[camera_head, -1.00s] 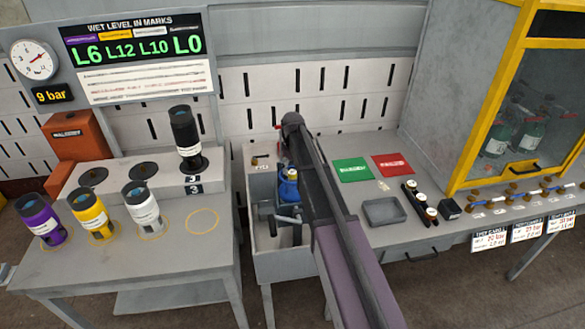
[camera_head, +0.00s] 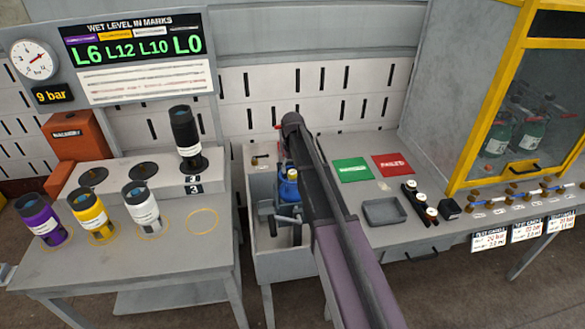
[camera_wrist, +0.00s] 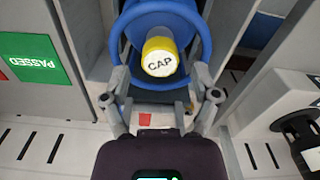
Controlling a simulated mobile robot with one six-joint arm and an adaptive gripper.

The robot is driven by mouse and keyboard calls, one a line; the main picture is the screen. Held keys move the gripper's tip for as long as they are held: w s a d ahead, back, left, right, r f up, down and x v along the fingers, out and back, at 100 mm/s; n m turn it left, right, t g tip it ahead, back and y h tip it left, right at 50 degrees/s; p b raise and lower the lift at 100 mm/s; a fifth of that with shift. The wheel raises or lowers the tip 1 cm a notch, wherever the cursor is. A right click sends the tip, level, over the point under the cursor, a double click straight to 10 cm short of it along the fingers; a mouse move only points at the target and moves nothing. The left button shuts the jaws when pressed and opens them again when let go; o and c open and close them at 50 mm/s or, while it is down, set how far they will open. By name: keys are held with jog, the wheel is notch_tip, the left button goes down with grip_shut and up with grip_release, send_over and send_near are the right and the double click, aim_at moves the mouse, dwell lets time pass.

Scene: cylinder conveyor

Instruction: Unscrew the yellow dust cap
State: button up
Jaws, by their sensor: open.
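The yellow dust cap (camera_wrist: 160,58), marked "CAP", faces the camera in the wrist view. It sits on a blue cylinder's end inside a blue ring collar (camera_wrist: 196,22). In the head view the cap (camera_head: 291,174) is a small yellow spot on the blue cylinder (camera_head: 289,190), which stands in a grey bay. My gripper (camera_wrist: 160,84) is open and empty. Its two fingers are spread wide to the left and right, with the cap between and a little beyond their tips. I see no contact with the cap.
A grey-walled bay (camera_head: 263,190) surrounds the cylinder closely. Green (camera_head: 352,169) and red (camera_head: 393,165) mats and a grey tray (camera_head: 384,211) lie on the right bench. Purple, yellow and white cylinders stand on the left table (camera_head: 190,262). A black cylinder (camera_head: 185,135) stands behind them.

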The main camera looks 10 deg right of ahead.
jog(key=m, duration=0.5)
dwell(0.6)
jog(key=shift+m, duration=3)
jog(key=shift+f, duration=0.1)
jog(key=shift+f+b, duration=1.15)
jog(key=shift+b, duration=0.1)
grip_shut()
